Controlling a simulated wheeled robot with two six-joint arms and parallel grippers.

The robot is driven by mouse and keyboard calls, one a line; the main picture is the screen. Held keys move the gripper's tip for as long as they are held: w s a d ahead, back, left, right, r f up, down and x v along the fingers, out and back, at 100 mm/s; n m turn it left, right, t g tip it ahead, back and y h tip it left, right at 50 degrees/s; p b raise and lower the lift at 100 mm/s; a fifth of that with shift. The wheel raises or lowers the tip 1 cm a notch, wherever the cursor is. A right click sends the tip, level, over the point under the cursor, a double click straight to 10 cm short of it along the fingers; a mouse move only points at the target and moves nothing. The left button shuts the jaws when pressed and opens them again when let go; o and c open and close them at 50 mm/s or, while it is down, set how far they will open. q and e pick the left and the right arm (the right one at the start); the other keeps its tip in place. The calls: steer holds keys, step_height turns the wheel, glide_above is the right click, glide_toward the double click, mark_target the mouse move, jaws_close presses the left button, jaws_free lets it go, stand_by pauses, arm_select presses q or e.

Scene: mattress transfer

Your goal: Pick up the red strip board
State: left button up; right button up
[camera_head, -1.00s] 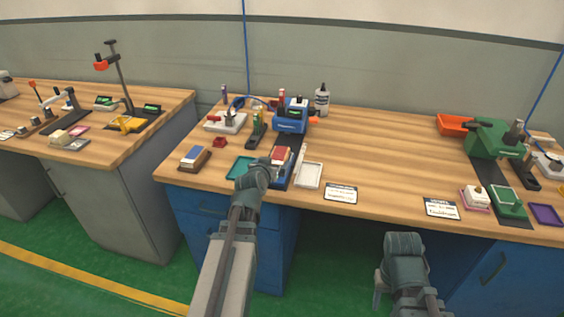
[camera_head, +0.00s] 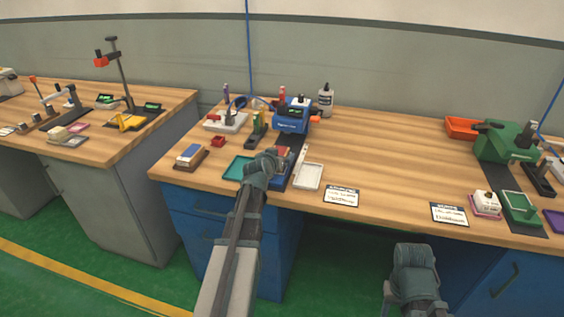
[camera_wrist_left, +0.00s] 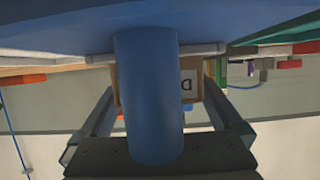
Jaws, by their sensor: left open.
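The red strip board (camera_head: 283,151) seems to be the small red piece just beyond my left gripper (camera_head: 268,162), in front of the blue machine (camera_head: 291,117). My wrist hides part of it, and I cannot tell whether they touch. The left gripper is open. In the left wrist view its fingers stand apart on both sides of a blue cylinder (camera_wrist_left: 151,95). A brown block with a label marked D (camera_wrist_left: 188,84) shows behind the cylinder. My right arm is low at the front, and its fingers do not show.
A teal tray (camera_head: 237,168) lies left of my left gripper and a white tray (camera_head: 309,177) to its right. A green machine (camera_head: 507,143) stands at the right. The bench (camera_head: 400,165) between the machines is mostly clear.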

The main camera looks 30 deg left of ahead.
arm_select(q)
steer(key=c, duration=1.4)
steer(key=shift+r, duration=0.15)
